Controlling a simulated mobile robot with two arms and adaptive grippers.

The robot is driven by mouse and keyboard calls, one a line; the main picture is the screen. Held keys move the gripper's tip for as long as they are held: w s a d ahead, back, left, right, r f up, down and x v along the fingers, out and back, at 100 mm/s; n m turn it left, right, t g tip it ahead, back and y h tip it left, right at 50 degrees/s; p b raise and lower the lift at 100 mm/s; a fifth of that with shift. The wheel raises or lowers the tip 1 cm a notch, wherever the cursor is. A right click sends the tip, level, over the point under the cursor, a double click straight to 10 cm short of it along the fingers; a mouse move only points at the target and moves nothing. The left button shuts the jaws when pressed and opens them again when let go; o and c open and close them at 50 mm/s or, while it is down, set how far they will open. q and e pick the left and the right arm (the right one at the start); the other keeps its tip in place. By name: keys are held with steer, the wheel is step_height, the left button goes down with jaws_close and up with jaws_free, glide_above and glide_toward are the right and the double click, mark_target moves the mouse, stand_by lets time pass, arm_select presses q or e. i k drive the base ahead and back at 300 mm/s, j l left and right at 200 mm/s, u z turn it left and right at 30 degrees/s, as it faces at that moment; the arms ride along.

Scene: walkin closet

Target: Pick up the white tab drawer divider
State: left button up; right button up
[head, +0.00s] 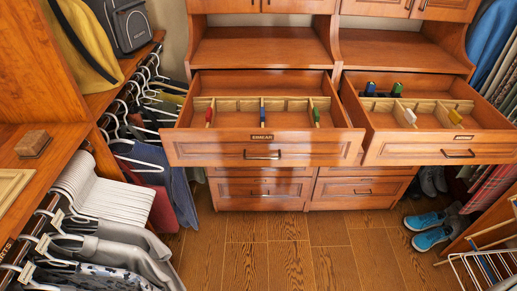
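The white tab drawer divider (410,116) is in the open right drawer (400,150), in the front part of it, among light wooden partitions. A yellow tab divider (455,116) stands to its right. A blue tab divider (370,88) and a green tab divider (397,89) are farther back in the same drawer. The lower parts of these dividers are partly hidden by the partitions. Neither of my grippers is in view.
The open left drawer (225,152) holds red (209,115), blue (262,108) and green (316,115) tab dividers. Hanging clothes (110,245) line the left side. Blue shoes (430,238) and a white wire rack (475,270) are at lower right. The middle floor (280,255) is clear.

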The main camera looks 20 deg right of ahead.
mark_target(406, 118)
steer(key=k+l+z, duration=0.1)
steer(key=z, duration=1.45)
